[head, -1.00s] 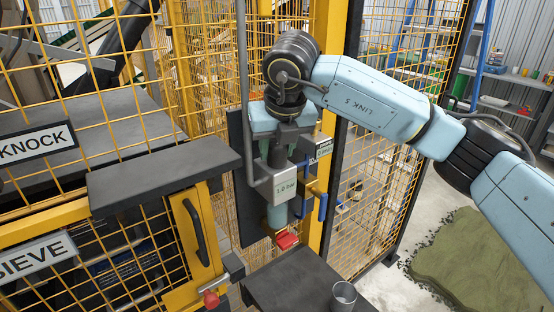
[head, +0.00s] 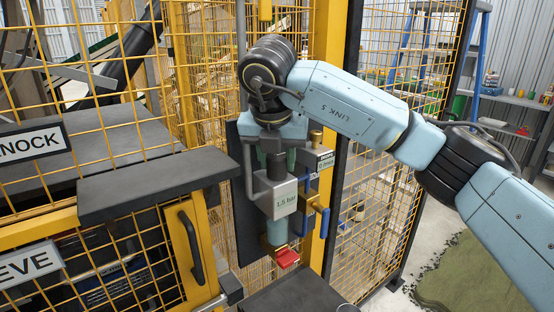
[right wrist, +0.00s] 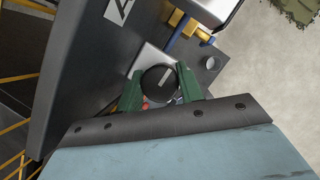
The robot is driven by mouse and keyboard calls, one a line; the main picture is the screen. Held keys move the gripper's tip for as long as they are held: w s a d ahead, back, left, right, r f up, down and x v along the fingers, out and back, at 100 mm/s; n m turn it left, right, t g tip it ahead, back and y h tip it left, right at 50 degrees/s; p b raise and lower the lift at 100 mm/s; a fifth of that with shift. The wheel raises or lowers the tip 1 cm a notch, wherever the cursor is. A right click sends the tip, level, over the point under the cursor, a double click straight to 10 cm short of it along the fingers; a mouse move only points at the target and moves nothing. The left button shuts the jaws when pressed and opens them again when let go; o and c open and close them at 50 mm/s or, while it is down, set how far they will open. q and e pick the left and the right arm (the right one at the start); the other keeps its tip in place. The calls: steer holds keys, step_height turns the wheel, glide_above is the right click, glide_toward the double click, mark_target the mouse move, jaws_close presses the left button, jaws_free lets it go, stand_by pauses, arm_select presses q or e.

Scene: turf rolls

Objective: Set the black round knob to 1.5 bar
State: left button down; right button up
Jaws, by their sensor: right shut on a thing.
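The black round knob (right wrist: 158,84) shows in the right wrist view with a pale pointer line on its face. My right gripper (right wrist: 160,87) is shut on it, one green finger on each side. In the head view my right gripper (head: 276,156) comes down over the knob from above, and the wrist hides much of it. My left gripper is not in view.
A blue lever (head: 325,222) and a red handle (head: 287,257) sit close beside and below the regulator. A dark ledge (head: 155,183) and a yellow-framed door (head: 196,250) stand to the left. Yellow mesh fencing (head: 375,210) is on the right.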

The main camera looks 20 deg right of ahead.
steer(key=shift+r, duration=0.1)
steer(key=o, duration=1)
